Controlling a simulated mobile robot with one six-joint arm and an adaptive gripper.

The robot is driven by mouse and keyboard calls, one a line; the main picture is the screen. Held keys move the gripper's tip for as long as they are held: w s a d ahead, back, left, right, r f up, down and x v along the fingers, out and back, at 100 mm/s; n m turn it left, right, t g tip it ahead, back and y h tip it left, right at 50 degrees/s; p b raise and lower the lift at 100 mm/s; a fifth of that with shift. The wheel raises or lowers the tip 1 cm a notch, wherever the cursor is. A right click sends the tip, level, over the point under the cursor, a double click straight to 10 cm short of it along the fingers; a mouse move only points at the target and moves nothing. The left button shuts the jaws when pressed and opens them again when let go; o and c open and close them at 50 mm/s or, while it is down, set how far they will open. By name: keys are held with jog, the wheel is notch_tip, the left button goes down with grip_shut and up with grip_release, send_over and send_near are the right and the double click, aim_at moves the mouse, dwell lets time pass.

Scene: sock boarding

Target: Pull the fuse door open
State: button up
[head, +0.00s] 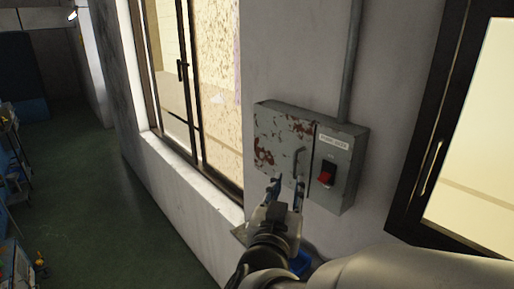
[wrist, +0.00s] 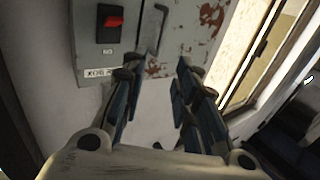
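The grey fuse box (head: 336,168) is on the wall in the head view. Its fuse door (head: 272,135), with peeling paint and rust patches, is on the left half and looks shut. A grey bar handle (head: 299,160) is near the door's right edge. My gripper (head: 286,183) is open and empty, its fingertips just below the handle in the picture. In the wrist view, which looks upside down, the handle (wrist: 157,30) lies just beyond the gap between the blue fingers of my gripper (wrist: 156,68). I cannot tell whether a fingertip touches the door.
A red switch (head: 327,174) is on the box's right part, under a white label (head: 333,143). A conduit (head: 351,60) runs up from the box. A window (head: 190,90) is to the left and a dark-framed one (head: 425,150) to the right. The green floor (head: 100,200) at left is open.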

aim_at(295, 160)
jog(key=x, duration=1.2)
jog(key=shift+f+p, duration=0.1)
jog(key=shift+p, duration=0.2)
jog(key=shift+s, duration=0.1)
jog(key=shift+c, duration=0.2)
jog(key=shift+d, duration=0.1)
jog(key=c, duration=0.5)
grip_shut()
